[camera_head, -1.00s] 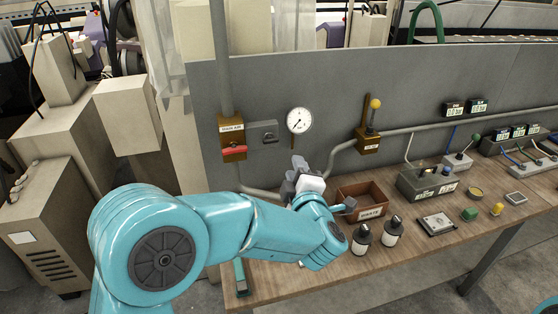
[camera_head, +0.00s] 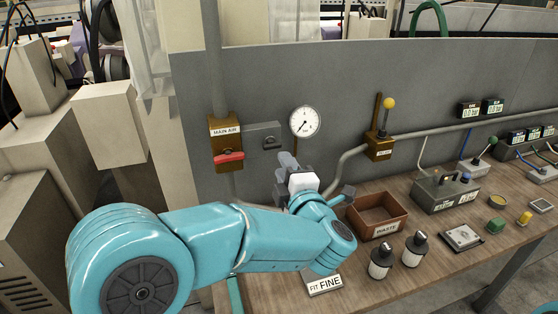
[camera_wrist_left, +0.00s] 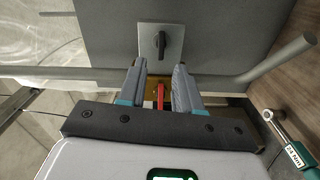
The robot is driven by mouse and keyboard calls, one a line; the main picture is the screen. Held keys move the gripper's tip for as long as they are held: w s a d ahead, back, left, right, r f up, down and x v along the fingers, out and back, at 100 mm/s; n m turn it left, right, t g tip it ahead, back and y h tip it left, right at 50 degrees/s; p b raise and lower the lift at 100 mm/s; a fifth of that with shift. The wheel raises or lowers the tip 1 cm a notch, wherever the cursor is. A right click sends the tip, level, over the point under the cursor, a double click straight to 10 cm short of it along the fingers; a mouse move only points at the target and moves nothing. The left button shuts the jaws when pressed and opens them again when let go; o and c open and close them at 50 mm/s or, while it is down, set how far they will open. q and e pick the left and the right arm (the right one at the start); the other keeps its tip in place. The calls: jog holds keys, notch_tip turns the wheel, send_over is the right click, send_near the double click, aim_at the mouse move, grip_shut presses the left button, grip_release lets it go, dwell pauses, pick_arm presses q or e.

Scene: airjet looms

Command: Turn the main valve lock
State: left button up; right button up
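The main air valve is a brown box (camera_head: 226,142) labelled MAIN AIR, with a red handle (camera_head: 229,158), on the grey panel. To its right is a grey lock plate (camera_head: 262,138) with a small dark knob (camera_head: 270,143). In the left wrist view the plate (camera_wrist_left: 173,60) carries a black knob (camera_wrist_left: 161,41), upright in the picture, beyond the fingertips. My left gripper (camera_head: 287,160) is below and right of the plate, apart from it. In the wrist view its two fingers (camera_wrist_left: 160,68) are open, with the red handle (camera_wrist_left: 160,96) seen through the gap. My right gripper is out of view.
A round gauge (camera_head: 304,121) is right of the plate. A grey pipe (camera_wrist_left: 285,58) runs near the gripper. A torque tool (camera_wrist_left: 290,140) lies on the bench.

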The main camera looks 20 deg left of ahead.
aim_at(274, 148)
pick_arm(q)
jog(key=p+x, duration=0.3)
jog(key=x, duration=0.4)
jog(key=shift+w+a+f+p, duration=0.1)
jog(key=shift+w+a+p, duration=0.1)
jog(key=shift+p, duration=0.1)
jog(key=shift+w+f, duration=0.1)
jog(key=shift+s+d+b, duration=0.1)
jog(key=shift+s+b, duration=0.1)
jog(key=shift+b, duration=0.25)
jog(key=shift+w, duration=0.2)
jog(key=shift+s, duration=0.1)
grip_shut()
